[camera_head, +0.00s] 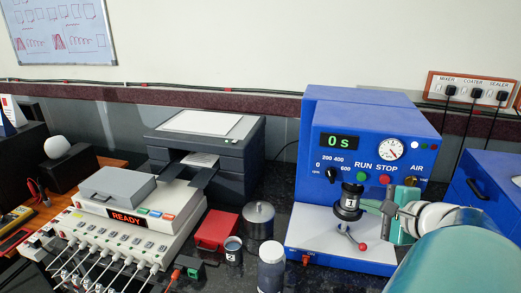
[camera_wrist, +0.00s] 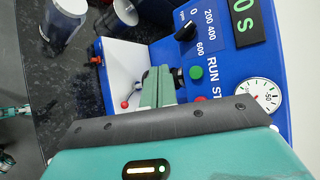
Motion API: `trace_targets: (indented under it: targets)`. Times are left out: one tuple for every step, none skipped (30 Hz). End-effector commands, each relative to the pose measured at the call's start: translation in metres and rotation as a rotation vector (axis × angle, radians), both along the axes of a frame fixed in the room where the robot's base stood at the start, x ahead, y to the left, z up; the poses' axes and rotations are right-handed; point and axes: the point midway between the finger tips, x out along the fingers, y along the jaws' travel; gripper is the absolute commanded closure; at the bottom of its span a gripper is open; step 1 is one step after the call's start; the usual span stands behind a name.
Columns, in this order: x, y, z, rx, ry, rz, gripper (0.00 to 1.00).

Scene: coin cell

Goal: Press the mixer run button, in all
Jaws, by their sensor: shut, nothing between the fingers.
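The mixer is the blue machine (camera_head: 312,125) at the right in the head view, with its display reading 0 s. Its green run button (camera_head: 361,177) sits under the word RUN, left of the red stop button (camera_head: 385,179). In the wrist view the run button (camera_wrist: 196,72) shows uncovered, just right of my fingers. My gripper (camera_head: 368,205) is in front of the mixer, below the button row, beside a dark cylinder (camera_head: 348,201). In the wrist view my gripper (camera_wrist: 155,70) has its green fingers together and empty, apart from the button.
A lever with a red knob (camera_head: 362,247) is on the mixer's pale base. A pressure gauge (camera_head: 391,149) is above the stop button. Jars (camera_head: 271,270), a red box (camera_head: 216,229) and a channel unit reading READY (camera_head: 127,218) stand to the left.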

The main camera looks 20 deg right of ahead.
Motion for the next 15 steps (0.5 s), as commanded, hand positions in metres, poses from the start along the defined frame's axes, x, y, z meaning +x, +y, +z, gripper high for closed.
trace_targets:
  targets:
    - [0.005, -0.004, 0.0, 0.001, 0.0, 0.0, 1.0]
    - [0.008, -0.006, 0.0, 0.002, 0.0, 0.001, 1.0]
    - [0.012, -0.01, 0.0, 0.001, 0.0, 0.0, 1.0]
    - [0.016, -0.013, 0.0, 0.001, 0.0, 0.0, 1.0]
    - [0.019, -0.015, 0.0, 0.001, -0.001, 0.0, 1.0]
    - [0.024, -0.019, 0.0, 0.002, -0.001, 0.0, 1.0]
    - [0.027, -0.021, 0.0, 0.003, -0.001, 0.001, 1.0]
    - [0.031, -0.024, 0.0, 0.002, -0.001, 0.001, 1.0]
    - [0.035, -0.027, 0.0, 0.002, -0.001, 0.001, 1.0]
    - [0.038, -0.03, 0.0, 0.002, -0.001, 0.0, 1.0]
    - [0.042, -0.032, 0.0, 0.001, -0.002, 0.0, 1.0]
    - [0.046, -0.035, 0.0, 0.002, -0.002, 0.003, 1.0]
    - [0.049, -0.037, 0.0, 0.002, -0.002, 0.004, 1.0]
    - [0.052, -0.038, 0.001, 0.001, -0.002, 0.004, 1.0]
    - [0.055, -0.04, 0.0, 0.002, -0.002, 0.004, 1.0]
